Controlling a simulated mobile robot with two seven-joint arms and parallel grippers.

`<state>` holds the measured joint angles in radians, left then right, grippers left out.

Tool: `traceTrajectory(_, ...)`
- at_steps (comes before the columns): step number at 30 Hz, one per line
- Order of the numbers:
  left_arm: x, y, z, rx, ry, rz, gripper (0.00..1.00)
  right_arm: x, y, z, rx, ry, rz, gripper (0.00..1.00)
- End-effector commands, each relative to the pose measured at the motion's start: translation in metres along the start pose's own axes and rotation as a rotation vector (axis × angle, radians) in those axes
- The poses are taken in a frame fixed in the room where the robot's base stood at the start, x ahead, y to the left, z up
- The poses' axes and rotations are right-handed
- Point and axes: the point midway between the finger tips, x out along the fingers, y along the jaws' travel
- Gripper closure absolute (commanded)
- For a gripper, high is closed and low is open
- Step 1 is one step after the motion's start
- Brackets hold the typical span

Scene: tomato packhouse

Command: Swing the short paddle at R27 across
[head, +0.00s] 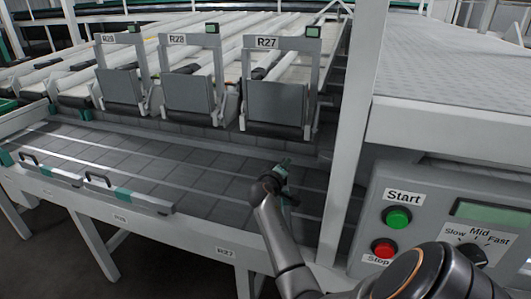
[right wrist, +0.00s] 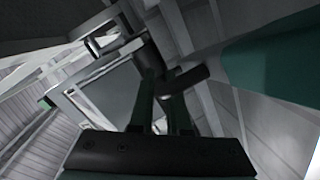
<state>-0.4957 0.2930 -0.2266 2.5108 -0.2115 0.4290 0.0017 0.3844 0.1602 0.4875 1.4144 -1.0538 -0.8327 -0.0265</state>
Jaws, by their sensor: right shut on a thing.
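My right gripper (head: 283,172) is over the grey belt in front of the R27 gate. In the right wrist view its two fingers (right wrist: 162,100) are shut on a short dark round bar (right wrist: 188,80), which looks like the R27 paddle's handle. The rest of that paddle is hard to make out in the head view, where my gripper and arm cover the spot. The R27 sign (head: 267,43) tops a frame with a hanging grey panel (head: 275,103). A second R27 label (head: 225,252) is on the table's front edge. My left gripper is out of view.
Two short paddles with dark handles, one left (head: 50,170) and one nearer (head: 127,196), lie along the belt's front edge. Gates R28 (head: 188,90) and R29 (head: 122,85) stand left of R27. A white post (head: 352,140) and a Start/Stop panel (head: 440,230) stand right.

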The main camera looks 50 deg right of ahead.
Motion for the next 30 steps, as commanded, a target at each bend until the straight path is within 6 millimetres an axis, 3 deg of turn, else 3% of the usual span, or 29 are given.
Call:
traceTrajectory(3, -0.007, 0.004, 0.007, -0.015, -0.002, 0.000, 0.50, 0.007, 0.009, 0.021, 0.019, -0.082, 0.047, 1.00)
traceTrajectory(12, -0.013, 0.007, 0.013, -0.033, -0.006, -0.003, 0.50, 0.013, 0.032, 0.052, 0.053, -0.213, 0.127, 1.00)
traceTrajectory(30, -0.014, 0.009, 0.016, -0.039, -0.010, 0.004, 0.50, 0.013, 0.042, 0.065, 0.066, -0.268, 0.161, 1.00)
